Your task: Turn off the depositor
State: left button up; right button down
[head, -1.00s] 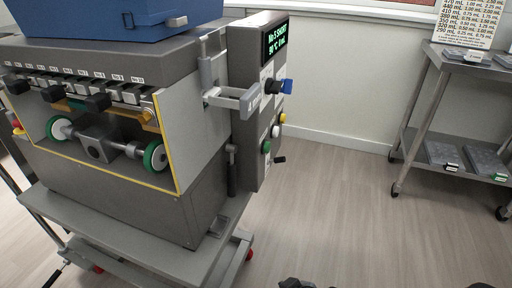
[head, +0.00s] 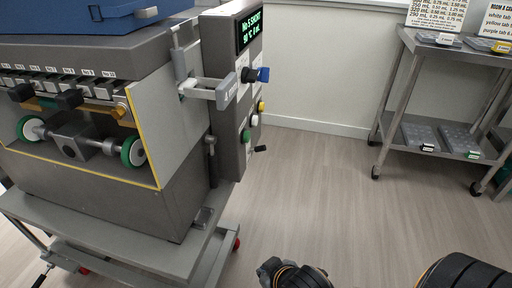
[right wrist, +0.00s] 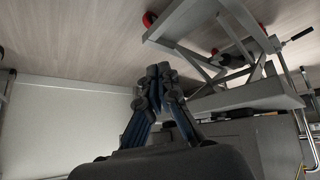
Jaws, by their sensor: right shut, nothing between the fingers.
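The depositor (head: 190,190) is a grey machine on a wheeled cart at the left of the head view. Its control panel (head: 229,120) on the right side carries a lit display (head: 249,28) with green text, a blue knob (head: 263,74), and yellow, white and green buttons (head: 246,136). My right gripper (head: 270,267) is low at the bottom of the head view, well below and apart from the panel. In the right wrist view its fingers (right wrist: 160,78) are together and empty, with the cart behind. My left gripper is not in view.
A metal shelf cart (head: 440,100) with trays stands at the back right. Open wooden floor (head: 310,190) lies between it and the depositor. The depositor's cart frame (head: 190,255) juts out at the lower left. A grey bracket (head: 210,90) sticks out beside the panel.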

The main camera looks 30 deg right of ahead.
jog(key=w+d+m+h, duration=0.2)
jog(key=w+d+h, duration=0.1)
jog(key=w, duration=0.3)
jog(key=m+t+h+p, duration=0.2)
jog(key=m+t+h, duration=0.25)
jog(key=h, duration=0.45)
send_near(258, 149)
jog(key=s+a+r, duration=0.1)
jog(key=a+r, duration=0.1)
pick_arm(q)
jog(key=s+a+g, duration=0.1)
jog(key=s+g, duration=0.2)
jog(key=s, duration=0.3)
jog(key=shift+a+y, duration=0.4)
pick_arm(e)
jog(key=shift+s+f+n+t, duration=0.15)
jog(key=shift+f+n+t, duration=0.1)
jog(key=shift+n, duration=0.1)
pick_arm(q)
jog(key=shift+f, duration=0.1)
pick_arm(e)
jog(key=shift+d, duration=0.1)
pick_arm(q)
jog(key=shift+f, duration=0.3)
pick_arm(e)
jog(key=x, duration=1)
jog(key=shift+s+r, duration=0.1)
jog(key=shift+s, duration=0.05)
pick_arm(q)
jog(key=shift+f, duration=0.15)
